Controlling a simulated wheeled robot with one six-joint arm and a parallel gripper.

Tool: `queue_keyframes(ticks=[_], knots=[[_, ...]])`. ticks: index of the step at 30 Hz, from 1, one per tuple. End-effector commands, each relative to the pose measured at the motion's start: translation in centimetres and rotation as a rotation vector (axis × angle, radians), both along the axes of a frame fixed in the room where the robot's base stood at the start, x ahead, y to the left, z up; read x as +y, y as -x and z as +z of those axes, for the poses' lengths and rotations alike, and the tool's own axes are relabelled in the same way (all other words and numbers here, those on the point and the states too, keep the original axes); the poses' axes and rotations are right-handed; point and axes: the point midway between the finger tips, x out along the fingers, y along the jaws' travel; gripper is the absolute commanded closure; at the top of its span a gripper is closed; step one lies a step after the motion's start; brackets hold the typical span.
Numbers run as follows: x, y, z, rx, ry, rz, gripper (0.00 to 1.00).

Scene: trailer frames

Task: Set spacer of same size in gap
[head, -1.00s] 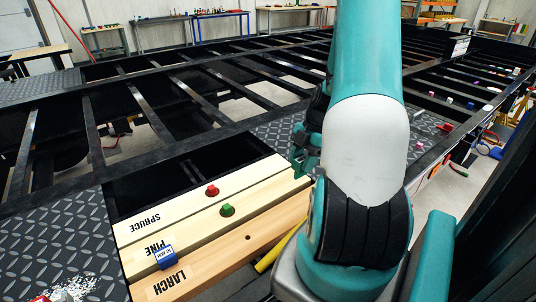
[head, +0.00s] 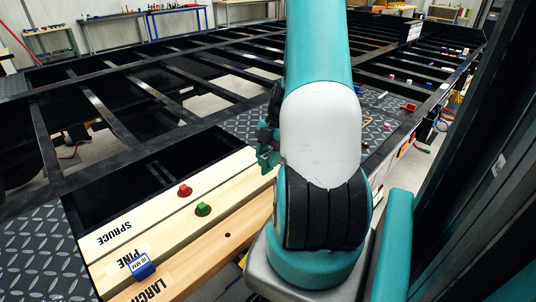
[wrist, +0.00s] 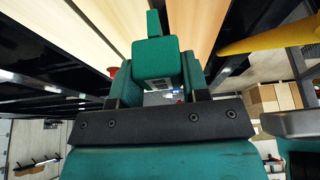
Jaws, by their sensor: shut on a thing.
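In the head view, three pale boards lie side by side: spruce (head: 130,228), pine (head: 165,232) and larch (head: 190,262). A blue spacer with a white label (head: 142,266) sits at the seam between pine and larch, near the left end. My gripper (head: 268,145) is left of my arm, beyond the boards' right end, partly hidden by the arm. In the wrist view, my gripper (wrist: 157,82) is shut on a green block (wrist: 157,55) with a narrow tab pointing up the picture. The boards (wrist: 190,20) show behind the block. The block's label is not readable.
A red knob (head: 185,190) and a green knob (head: 203,209) stand on the boards. Black frame rails with open gaps surround them. Diamond plate (head: 25,250) lies at left. Small coloured blocks (head: 408,106) lie on the right-hand rail. A yellow part (wrist: 270,38) shows in the wrist view.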

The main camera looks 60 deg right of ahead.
Motion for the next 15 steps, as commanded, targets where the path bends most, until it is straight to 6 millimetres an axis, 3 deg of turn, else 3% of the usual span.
queue_keyframes(ticks=[6, 15], knots=[[0.0, 0.0, -2.7, 0.000, 0.000, -0.001, 0.82], [0.0, 0.0, -4.1, 0.000, 0.000, -0.001, 0.82]])
